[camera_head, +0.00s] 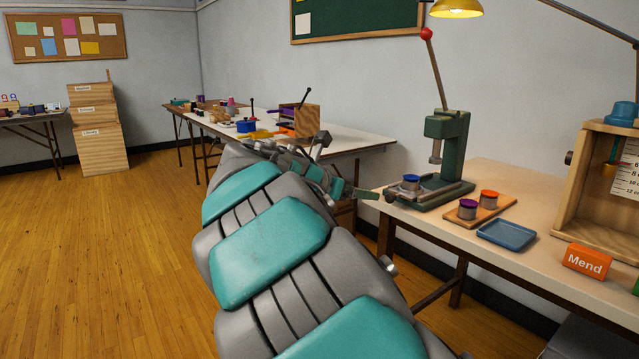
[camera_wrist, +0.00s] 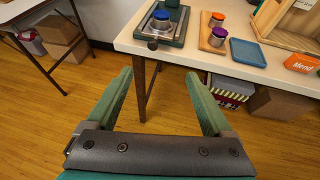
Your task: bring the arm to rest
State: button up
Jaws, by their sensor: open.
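My arm (camera_head: 270,252), grey with teal panels, stretches forward from the bottom of the head view across the middle, over the floor to the left of the near workbench. In the wrist view my gripper (camera_wrist: 158,76) has its two green fingers spread wide with nothing between them. The gripper is in front of the near workbench's front-left corner, over the floor, with a table leg and floor showing between the fingers. In the head view the gripper is partly hidden behind the arm.
The near workbench (camera_head: 551,227) holds a green press (camera_head: 447,145), a wooden board with two capped jars, a blue tray (camera_head: 506,235) and an orange "Mend" block (camera_head: 587,262). A cluttered table (camera_head: 365,139) stands beyond my arm. Boxes sit under the workbench. Floor at left is clear.

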jog(key=s+d+f+m+g+y, duration=0.1)
jog(key=s+d+f+m+g, duration=0.2)
jog(key=s+d+f+m, duration=0.55)
jog(key=s+d+f+m+g+y, duration=0.1)
jog(key=s+d+f+m+g, duration=0.3)
jog(key=s+d, duration=0.5)
jog(key=s+a+f+m+g+y, duration=0.1)
jog(key=s+a+f+m+y, duration=0.1)
jog(key=s, duration=0.7)
jog(key=s+a+f+m+g+y, duration=0.2)
jog(key=s+a+f+m, duration=0.2)
jog(key=s, duration=0.5)
jog(key=s+a+f+m+g+y, duration=0.1)
jog(key=s+a+f+m+y, duration=0.2)
jog(key=s+f+m, duration=0.3)
jog(key=s+m, duration=0.2)
jog(key=s, duration=0.1)
jog(key=shift+s, duration=0.35)
